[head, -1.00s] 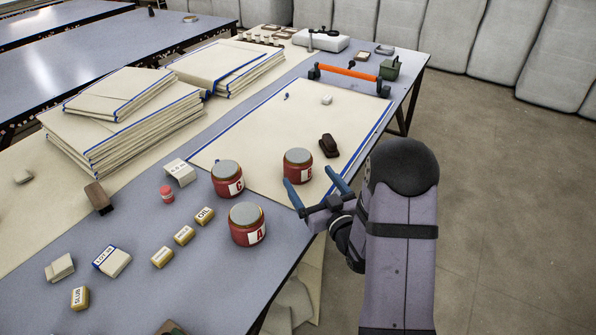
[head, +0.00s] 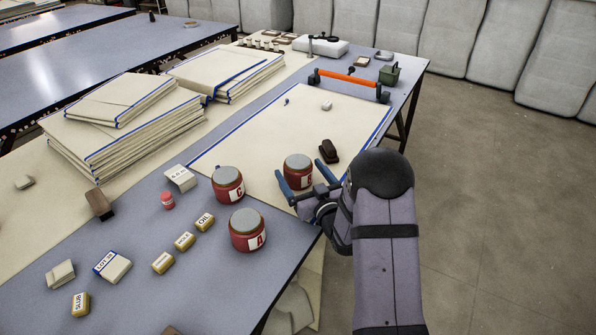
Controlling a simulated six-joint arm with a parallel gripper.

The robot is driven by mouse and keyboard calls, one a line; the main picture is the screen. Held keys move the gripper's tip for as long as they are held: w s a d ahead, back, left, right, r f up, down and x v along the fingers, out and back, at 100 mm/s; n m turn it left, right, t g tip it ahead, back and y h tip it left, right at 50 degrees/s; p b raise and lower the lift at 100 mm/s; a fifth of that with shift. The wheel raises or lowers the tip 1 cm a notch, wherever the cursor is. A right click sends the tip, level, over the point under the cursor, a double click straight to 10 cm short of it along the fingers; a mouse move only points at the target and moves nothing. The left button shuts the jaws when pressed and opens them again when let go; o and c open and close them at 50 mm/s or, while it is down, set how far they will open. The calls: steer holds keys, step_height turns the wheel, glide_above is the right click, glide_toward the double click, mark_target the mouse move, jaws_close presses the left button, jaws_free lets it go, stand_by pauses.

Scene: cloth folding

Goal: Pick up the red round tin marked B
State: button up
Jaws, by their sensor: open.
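The red round tin marked B (head: 297,170) has a grey lid and a white label, partly hidden by my gripper. It stands at the near end of the cream cloth with blue edging (head: 350,112). My gripper (head: 301,173) is open, with one blue finger at the tin's left and the other at its right. Whether the fingers touch the tin cannot be told. The similar red tin marked C (head: 228,186) stands to its left. The red tin marked A (head: 247,230) stands nearer, to the lower left.
A dark brown block (head: 328,151) lies just beyond my gripper's right finger. Small labelled blocks such as OIL (head: 204,222) and a small pink-red jar (head: 167,200) lie to the left. Folded cloth stacks (head: 125,135) stand further left. An orange-handled tool (head: 348,80) lies at the back.

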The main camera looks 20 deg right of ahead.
steer(key=shift+w, duration=0.3)
steer(key=shift+c, duration=0.2)
steer(key=c, duration=1.5)
steer(key=shift+r, duration=0.15)
steer(key=shift+c, duration=0.2)
steer(key=shift+r, duration=0.35)
steer(key=shift+s+d+f, duration=0.1)
steer(key=shift+s+d, duration=0.1)
steer(key=shift+d, duration=0.05)
steer(key=s+d, duration=2.2)
steer(key=shift+s+p, duration=0.15)
steer(key=shift+p, duration=0.3)
